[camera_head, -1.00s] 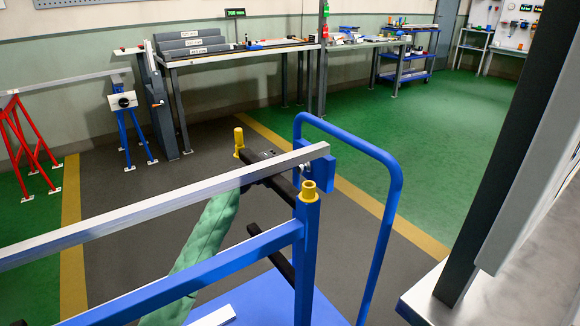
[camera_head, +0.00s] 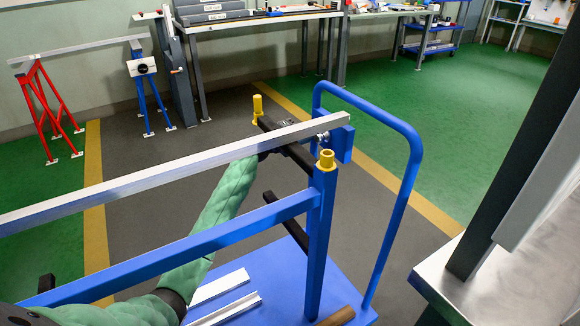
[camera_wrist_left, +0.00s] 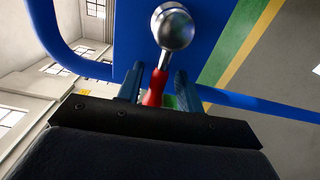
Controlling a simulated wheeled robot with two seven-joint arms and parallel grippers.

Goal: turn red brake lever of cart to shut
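The brake lever (camera_wrist_left: 153,92) shows in the left wrist view as a red grip with a shiny metal ball (camera_wrist_left: 173,27) beyond it, in front of a blue plate. My left gripper (camera_wrist_left: 158,88) is open, with one finger on each side of the red grip in the picture; I cannot tell whether they touch it. In the head view, my green-sleeved left arm reaches under the long metal profile to the blue plate (camera_head: 342,145) on the cart (camera_head: 318,240). The fingertips and red grip are hidden there. My right gripper is not in view.
The long metal profile (camera_head: 150,178) lies across the cart's black arms, close above my left arm. Yellow pegs (camera_head: 326,160) and the blue push handle (camera_head: 405,190) stand nearby. A metal-topped table (camera_head: 490,285) is at right. Free floor lies behind the cart.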

